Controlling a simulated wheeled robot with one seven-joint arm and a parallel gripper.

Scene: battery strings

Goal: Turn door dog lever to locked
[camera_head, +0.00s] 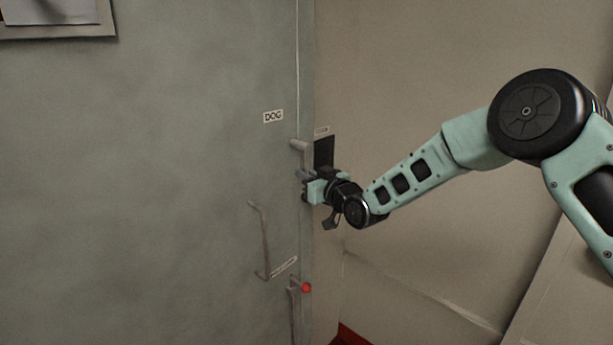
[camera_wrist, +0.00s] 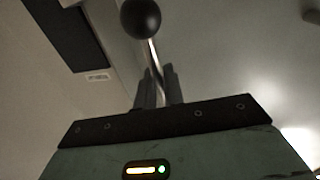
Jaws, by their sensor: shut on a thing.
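The grey-green door (camera_head: 150,180) fills the left of the head view, with a "DOG" label (camera_head: 273,116) near its right edge. A pale round stub (camera_head: 299,145), seemingly the dog lever's hub, sticks out below that label. My gripper (camera_head: 303,181) is at the door edge, just below the stub, and hides most of the lever there. In the wrist view, the dog lever (camera_wrist: 153,57) is a bare metal rod with a black ball knob (camera_wrist: 141,18). My gripper's fingers (camera_wrist: 159,88) are shut around the rod, below the knob in the picture.
A black plate (camera_head: 323,152) with a small label is on the frame beside the stub. A bent pull handle (camera_head: 265,240) is on the door lower left of my gripper. A red-knobbed lever (camera_head: 306,288) sits below. The beige wall (camera_head: 430,90) to the right is bare.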

